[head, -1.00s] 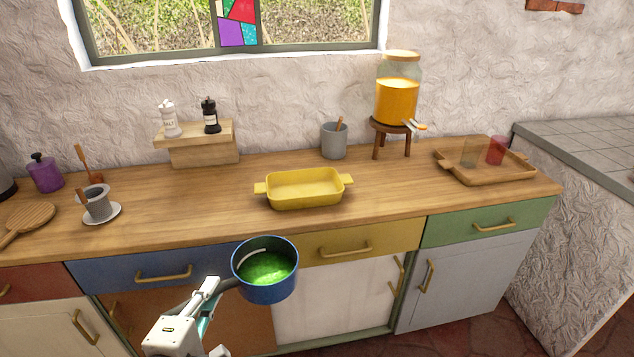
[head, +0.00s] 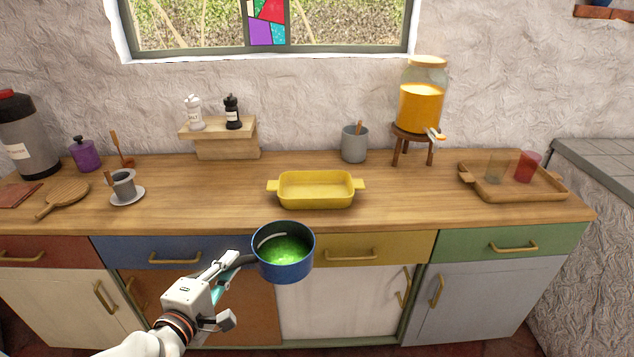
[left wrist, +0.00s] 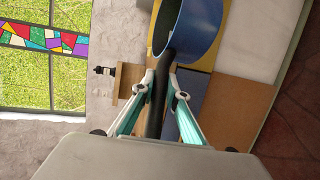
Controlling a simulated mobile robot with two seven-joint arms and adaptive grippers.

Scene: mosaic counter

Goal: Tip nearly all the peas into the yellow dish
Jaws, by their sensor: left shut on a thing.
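A blue saucepan (head: 283,266) with green peas (head: 285,248) inside is held upright in front of the counter's front edge, below and a little left of the yellow dish. My left gripper (head: 232,262) is shut on the pan's dark handle; the left wrist view shows the handle (left wrist: 157,100) between the fingers and the blue pan (left wrist: 190,30) beyond. The yellow dish (head: 316,203) stands on the counter near its front edge and looks empty. My right gripper is not in view.
The wooden counter (head: 420,195) is clear around the dish. Behind stand a grey utensil cup (head: 354,146), a juice dispenser (head: 421,105) on a stool and a shelf with shakers (head: 227,140). A tray with glasses (head: 510,190) is right; a cup on a saucer (head: 124,187) is left.

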